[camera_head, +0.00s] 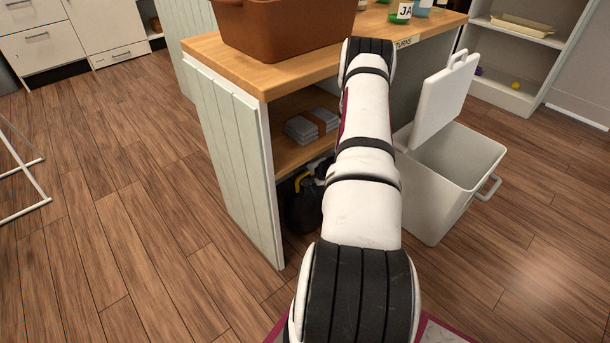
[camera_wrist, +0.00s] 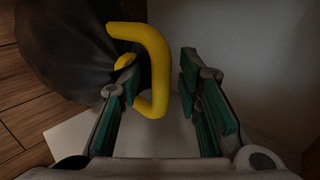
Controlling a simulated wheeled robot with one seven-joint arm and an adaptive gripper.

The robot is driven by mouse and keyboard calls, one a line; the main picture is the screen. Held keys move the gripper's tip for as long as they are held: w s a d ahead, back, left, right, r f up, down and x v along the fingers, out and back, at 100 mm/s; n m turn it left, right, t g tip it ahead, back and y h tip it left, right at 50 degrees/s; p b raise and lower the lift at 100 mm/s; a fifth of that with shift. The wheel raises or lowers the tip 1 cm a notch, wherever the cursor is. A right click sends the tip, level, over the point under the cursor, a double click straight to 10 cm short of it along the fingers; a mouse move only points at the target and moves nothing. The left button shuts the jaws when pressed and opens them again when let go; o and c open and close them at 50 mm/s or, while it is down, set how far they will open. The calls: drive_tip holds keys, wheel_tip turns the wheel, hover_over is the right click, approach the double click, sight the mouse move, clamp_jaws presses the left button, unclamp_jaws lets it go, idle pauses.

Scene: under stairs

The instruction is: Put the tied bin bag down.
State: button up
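The black bin bag (camera_head: 303,208) is in the lower space of the wooden-topped counter, beneath its shelf, partly hidden by my arm. It appears to rest at floor level. In the wrist view the dark bag (camera_wrist: 68,45) fills the upper left, and its yellow tie loop (camera_wrist: 158,62) stands out from it. My gripper (camera_wrist: 160,78) is open, its two green-padded fingers well apart. The loop curves around the left finger into the gap, clear of the right finger. In the head view the gripper is mostly hidden behind my arm.
The counter's side panel (camera_head: 228,150) stands left of the bag. Folded grey cloths (camera_head: 312,124) lie on the shelf above it. A brown tub (camera_head: 285,30) is on the counter top. A white bin (camera_head: 455,180) with its lid raised stands to the right.

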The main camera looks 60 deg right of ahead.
drive_tip(key=shift+r, duration=0.1)
drive_tip(key=p+v, duration=0.4)
drive_tip(key=v, duration=0.8)
idle(0.4)
